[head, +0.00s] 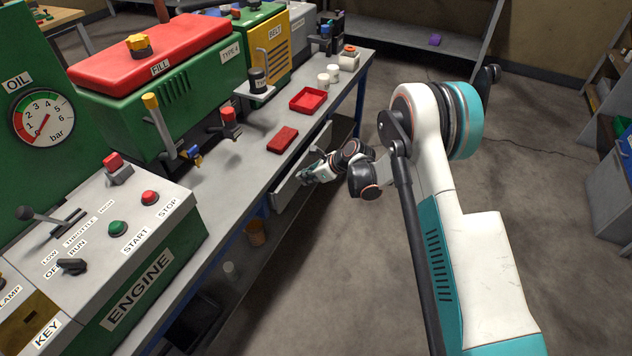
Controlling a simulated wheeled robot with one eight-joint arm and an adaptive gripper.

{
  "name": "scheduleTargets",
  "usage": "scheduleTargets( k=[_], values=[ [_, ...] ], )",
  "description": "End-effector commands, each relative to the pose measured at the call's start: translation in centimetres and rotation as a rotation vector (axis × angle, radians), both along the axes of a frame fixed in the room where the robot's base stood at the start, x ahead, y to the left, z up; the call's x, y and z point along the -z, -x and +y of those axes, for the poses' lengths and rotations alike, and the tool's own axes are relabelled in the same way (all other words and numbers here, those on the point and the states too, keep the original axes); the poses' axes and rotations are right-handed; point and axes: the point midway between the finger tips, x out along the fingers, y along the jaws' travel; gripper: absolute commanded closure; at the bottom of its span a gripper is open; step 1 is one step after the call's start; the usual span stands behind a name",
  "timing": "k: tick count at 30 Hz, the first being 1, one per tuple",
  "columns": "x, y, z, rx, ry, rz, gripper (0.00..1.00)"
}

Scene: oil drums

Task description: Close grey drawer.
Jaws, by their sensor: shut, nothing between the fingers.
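The grey drawer (286,193) is under the front edge of the long grey workbench (232,187). Its front panel stands out a little from the bench edge, and how far it is pulled out is hard to tell from this angle. My gripper (306,176) is in front of the drawer panel, at about its middle, and covers part of it. The gripper is shut and empty. Whether its fingertips touch the panel cannot be told.
A red block (282,140) and a red tray (308,99) lie on the bench near its edge, with white pots (323,81) behind. The engine control box (130,225) is at left. A lower shelf (262,262) holds small containers. The floor (345,290) is clear.

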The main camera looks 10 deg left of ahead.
Motion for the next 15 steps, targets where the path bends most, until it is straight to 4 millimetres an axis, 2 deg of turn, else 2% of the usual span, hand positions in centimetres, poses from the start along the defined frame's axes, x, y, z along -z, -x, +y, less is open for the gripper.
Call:
scheduleTargets(
  k=[4, 15],
  values=[
    [0.04, -0.34, 0.88, 0.0, 0.0, 0.0, 1.0],
    [-0.09, -0.43, 1.07, 0.001, 0.0, 0.0, 1.0]
  ],
)
